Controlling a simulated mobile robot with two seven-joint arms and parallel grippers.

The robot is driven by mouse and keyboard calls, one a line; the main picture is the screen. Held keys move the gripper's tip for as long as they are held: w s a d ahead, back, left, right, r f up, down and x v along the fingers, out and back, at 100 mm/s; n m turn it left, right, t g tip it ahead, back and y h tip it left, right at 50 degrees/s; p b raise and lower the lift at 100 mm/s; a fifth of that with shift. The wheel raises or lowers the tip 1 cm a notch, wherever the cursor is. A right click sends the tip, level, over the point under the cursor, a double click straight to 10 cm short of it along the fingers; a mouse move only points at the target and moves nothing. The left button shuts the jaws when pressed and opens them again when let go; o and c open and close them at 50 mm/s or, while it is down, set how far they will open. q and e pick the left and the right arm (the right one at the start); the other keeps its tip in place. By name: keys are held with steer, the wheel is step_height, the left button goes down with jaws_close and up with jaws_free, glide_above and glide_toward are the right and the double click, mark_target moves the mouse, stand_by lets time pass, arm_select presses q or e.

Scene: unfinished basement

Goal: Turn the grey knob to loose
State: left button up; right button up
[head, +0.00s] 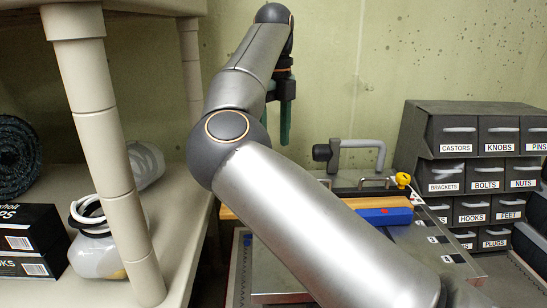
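A dark grey round knob (322,152) shows at the left end of a light grey bent handle (365,146), behind the workbench fixture. I cannot tell whether it is the task's knob, and no "loose" mark is readable. The metal plate (415,243) on the right carries small black-and-white labels too small to read. My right arm crosses the middle of the view and hides much of the fixture. Its gripper (285,125) points down, above and left of the knob and apart from it. Its fingers are seen nearly edge-on, so the opening is unclear. My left gripper is out of view.
A yellow knob (402,179) and a blue block (385,215) sit on the fixture. A labelled drawer cabinet (420,135) stands at the right. A beige shelf (195,215) with a post, jugs and black boxes (30,240) fills the left. The concrete wall is close behind.

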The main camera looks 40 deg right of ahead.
steer(key=shift+r+p, duration=0.55)
steer(key=shift+r, duration=1.55)
